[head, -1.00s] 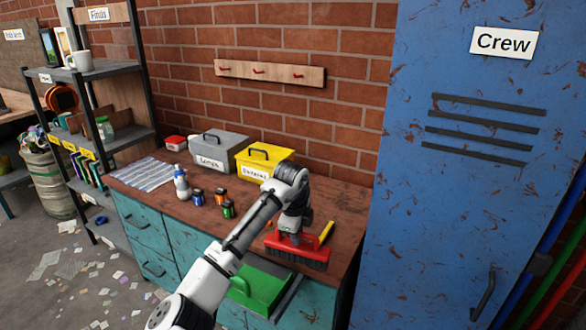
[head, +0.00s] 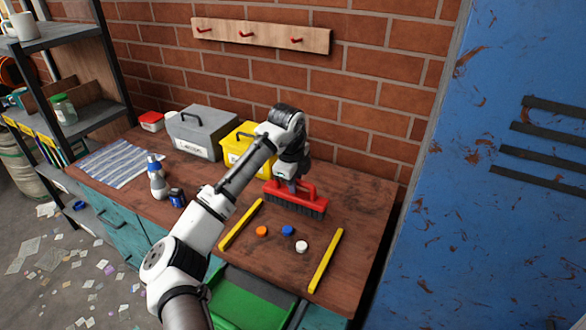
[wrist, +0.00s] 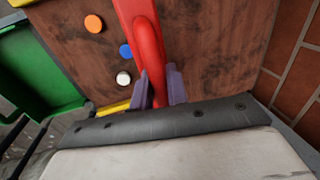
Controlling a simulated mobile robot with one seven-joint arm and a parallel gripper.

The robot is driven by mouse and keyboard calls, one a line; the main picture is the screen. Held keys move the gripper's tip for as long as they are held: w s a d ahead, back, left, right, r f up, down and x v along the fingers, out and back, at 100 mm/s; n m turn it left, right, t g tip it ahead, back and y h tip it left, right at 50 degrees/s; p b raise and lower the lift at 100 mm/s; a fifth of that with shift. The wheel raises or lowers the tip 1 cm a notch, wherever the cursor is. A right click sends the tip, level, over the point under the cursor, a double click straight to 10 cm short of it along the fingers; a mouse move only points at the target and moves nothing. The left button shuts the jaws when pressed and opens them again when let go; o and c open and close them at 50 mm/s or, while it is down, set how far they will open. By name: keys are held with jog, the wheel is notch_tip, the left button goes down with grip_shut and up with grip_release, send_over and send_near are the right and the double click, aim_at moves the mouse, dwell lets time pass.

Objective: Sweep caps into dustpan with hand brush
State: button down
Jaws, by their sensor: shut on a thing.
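My gripper (head: 291,184) is shut on the red hand brush (head: 283,201), whose dark bristles point down at the wooden counter, behind the caps. In the wrist view the brush's red handle (wrist: 146,50) sits between my gripper's purple fingers (wrist: 160,88). Three caps lie on the counter in front of the brush: an orange cap (head: 261,231), a blue cap (head: 288,230) and a white cap (head: 302,246). They also show in the wrist view: orange (wrist: 94,23), blue (wrist: 126,51), white (wrist: 123,78). The green dustpan (head: 243,302) is below the counter's front edge, partly hidden by my arm.
Two yellow strips (head: 241,224) and (head: 326,261) flank the caps. A yellow box (head: 238,143), a grey box (head: 203,133), a spray bottle (head: 157,180) and a blue can (head: 177,198) stand left. A blue locker (head: 470,200) stands right. The counter between the strips is otherwise clear.

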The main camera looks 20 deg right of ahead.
aim_at(294, 199)
jog(key=shift+w+d+f, duration=0.1)
jog(key=shift+w+f, duration=0.05)
jog(key=shift+w, duration=0.05)
jog(key=shift+s+f+b, duration=0.1)
jog(key=shift+f+b, duration=0.55)
jog(key=shift+b, duration=0.25)
notch_tip(294, 199, down, 5)
jog(key=b, duration=0.4)
jog(key=s+a+b, duration=0.1)
jog(key=s+a, duration=0.1)
jog(key=s+a+b, duration=0.1)
jog(key=s+a, duration=0.1)
jog(key=a, duration=0.1)
jog(key=s+a+b, duration=0.2)
jog(key=a, duration=0.1)
jog(key=s+a, duration=0.7)
jog(key=a, duration=0.1)
notch_tip(294, 199, up, 7)
jog(key=p, duration=0.5)
jog(key=shift+w+a, duration=0.15)
jog(key=shift+w, duration=0.05)
jog(key=shift+f, duration=0.1)
dwell(0.4)
